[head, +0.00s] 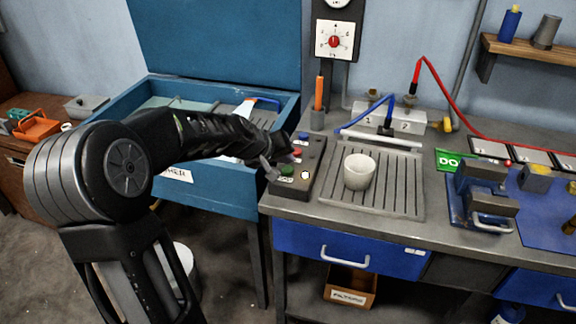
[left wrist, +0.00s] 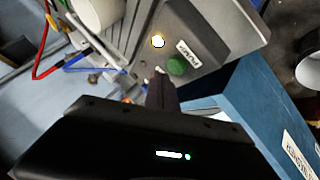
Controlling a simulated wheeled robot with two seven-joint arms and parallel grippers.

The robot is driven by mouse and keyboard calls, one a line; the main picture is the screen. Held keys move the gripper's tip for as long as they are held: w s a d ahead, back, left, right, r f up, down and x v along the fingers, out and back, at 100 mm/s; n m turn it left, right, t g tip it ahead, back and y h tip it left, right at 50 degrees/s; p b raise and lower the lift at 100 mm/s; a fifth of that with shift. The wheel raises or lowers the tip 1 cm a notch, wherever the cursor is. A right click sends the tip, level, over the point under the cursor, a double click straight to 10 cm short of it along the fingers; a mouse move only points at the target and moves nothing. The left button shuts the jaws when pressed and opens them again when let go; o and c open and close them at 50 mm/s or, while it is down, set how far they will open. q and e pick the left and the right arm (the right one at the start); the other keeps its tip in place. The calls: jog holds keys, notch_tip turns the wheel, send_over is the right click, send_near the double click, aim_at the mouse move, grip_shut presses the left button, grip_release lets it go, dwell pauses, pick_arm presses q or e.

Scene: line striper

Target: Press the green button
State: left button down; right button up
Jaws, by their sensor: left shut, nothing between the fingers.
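The green button (head: 287,170) sits at the front left of a dark control box (head: 291,187) on the bench, above a small label. It also shows in the left wrist view (left wrist: 177,66). My left gripper (head: 268,163) is shut and empty, reaching in from the left to the box's left edge. In the left wrist view its fingertips (left wrist: 160,76) appear just beside the green button; I cannot tell whether they touch. A lit yellow-white lamp (head: 305,174) is right of the button. A red button (head: 297,152) and a blue button (head: 303,135) sit farther back.
A white cup (head: 359,172) stands on a ribbed tray (head: 405,190) right of the box. A blue chest (head: 222,207) with a raised lid is left of it. An orange-handled tool (head: 319,93) stands behind. A vise (head: 484,194) is farther right.

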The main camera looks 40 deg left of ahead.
aim_at(285, 171)
pick_arm(q)
jog(key=shift+r, duration=0.1)
notch_tip(285, 171, up, 6)
jog(key=p, duration=0.5)
dwell(0.5)
